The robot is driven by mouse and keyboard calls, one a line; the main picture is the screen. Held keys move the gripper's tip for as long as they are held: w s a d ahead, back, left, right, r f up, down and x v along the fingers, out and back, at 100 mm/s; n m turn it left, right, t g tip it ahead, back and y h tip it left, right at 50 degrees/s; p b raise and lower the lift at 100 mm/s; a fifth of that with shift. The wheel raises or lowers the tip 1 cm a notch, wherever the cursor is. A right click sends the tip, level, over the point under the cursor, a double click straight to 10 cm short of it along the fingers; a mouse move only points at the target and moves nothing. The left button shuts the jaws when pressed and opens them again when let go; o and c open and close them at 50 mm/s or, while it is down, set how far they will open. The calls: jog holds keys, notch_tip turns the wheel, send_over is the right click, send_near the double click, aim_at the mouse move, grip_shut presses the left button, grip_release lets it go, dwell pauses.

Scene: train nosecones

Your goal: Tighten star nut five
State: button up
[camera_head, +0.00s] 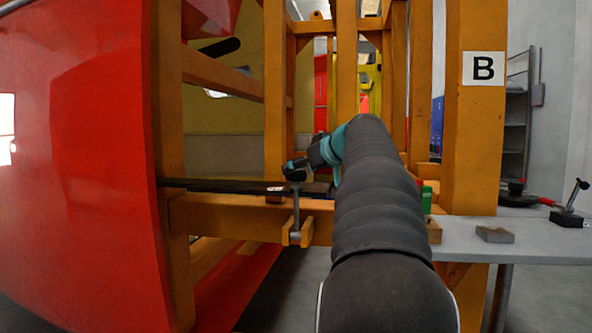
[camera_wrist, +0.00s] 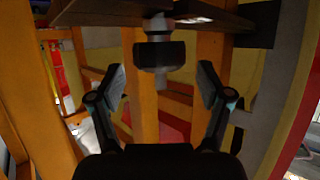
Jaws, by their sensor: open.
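A dark star nut (camera_wrist: 160,56) sits on a light metal bolt in the upper middle of the wrist view, against a brown plate (camera_wrist: 205,14). My gripper (camera_wrist: 162,84) is open, with one finger on each side of the picture below the nut. Clear gaps show between the fingers and the nut, and nothing is held. In the head view a black knob (camera_head: 295,174) tops an upright rod by the orange beam. I cannot read a number on any nut.
Orange frame posts (camera_head: 473,110) and a cross beam (camera_head: 235,217) stand close around my arm. A curved red nosecone (camera_head: 85,170) fills the left. A grey table (camera_head: 535,242) at right holds a small block (camera_head: 494,235) and tools.

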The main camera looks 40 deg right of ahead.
jog(key=shift+x, duration=1.4)
jog(key=c, duration=1.2)
jog(key=shift+a+m+h, duration=0.1)
jog(key=shift+m+h, duration=0.4)
jog(key=shift+m, duration=0.1)
jog(key=shift+m+g+h, duration=0.3)
jog(key=shift+m+h, duration=0.4)
jog(key=shift+h, duration=0.1)
jog(key=shift+m+g+h+p, duration=0.3)
jog(key=shift+m+h+p, duration=0.5)
jog(key=shift+h+p, duration=0.1)
jog(key=shift+m+h, duration=0.3)
jog(key=shift+h, duration=0.1)
